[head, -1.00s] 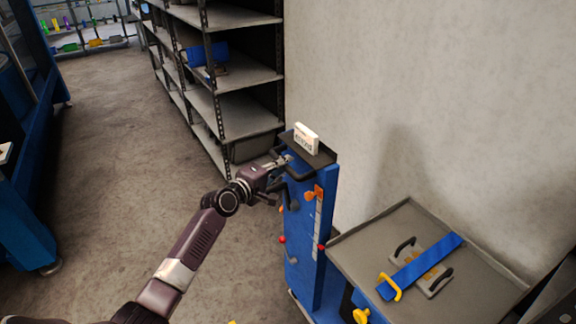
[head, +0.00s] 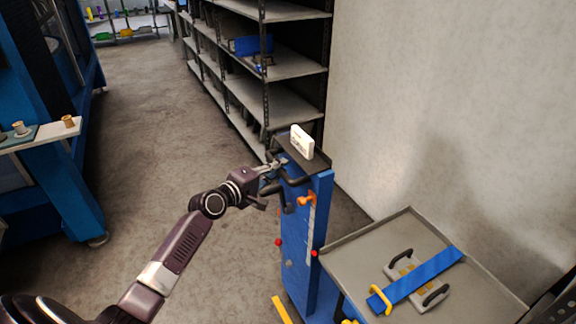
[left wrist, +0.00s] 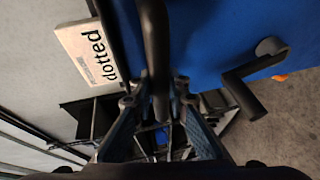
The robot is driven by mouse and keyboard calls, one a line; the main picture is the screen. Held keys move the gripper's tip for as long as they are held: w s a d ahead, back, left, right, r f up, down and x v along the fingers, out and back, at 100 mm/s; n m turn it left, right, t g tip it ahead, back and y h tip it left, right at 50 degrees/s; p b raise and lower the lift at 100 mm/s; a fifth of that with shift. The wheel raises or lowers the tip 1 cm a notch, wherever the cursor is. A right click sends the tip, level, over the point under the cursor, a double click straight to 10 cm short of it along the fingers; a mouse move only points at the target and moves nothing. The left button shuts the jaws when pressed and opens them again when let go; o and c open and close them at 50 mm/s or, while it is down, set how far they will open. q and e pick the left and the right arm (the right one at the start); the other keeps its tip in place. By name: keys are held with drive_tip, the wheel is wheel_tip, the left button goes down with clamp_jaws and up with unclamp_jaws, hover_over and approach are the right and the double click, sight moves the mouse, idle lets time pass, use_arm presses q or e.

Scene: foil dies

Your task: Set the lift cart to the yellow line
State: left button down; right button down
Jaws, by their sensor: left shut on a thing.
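The lift cart is a blue upright column (head: 300,235) with a grey tray platform (head: 365,240) to its right, near the wall. A dark handle (head: 294,180) sticks out at the column's top; the same bar shows in the left wrist view (left wrist: 155,50). My left gripper (head: 279,166) is shut on this handle. An orange pointer (head: 306,199) sits by a pale scale on the column. A yellow line (head: 281,309) shows on the floor at the column's left foot, partly cut off by the frame. My right gripper is not in view.
A white label card (head: 302,141) stands on the column's top. A grey plate with black handles (head: 402,262) and a blue bar lie on the platform. Shelves (head: 285,100) stand behind, a blue machine (head: 70,190) at left. Floor between them is clear.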

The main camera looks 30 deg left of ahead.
use_arm(q)
drive_tip(key=shift+s+a, duration=0.3)
drive_tip(key=shift+s, duration=0.2)
drive_tip(key=shift+s+a, duration=0.3)
drive_tip(key=shift+s, duration=0.2)
drive_tip(key=shift+w, duration=0.1)
drive_tip(key=c, duration=1.8)
unclamp_jaws()
drive_tip(key=shift+c, duration=0.2)
drive_tip(key=v, duration=1.2)
drive_tip(key=shift+a, duration=0.15)
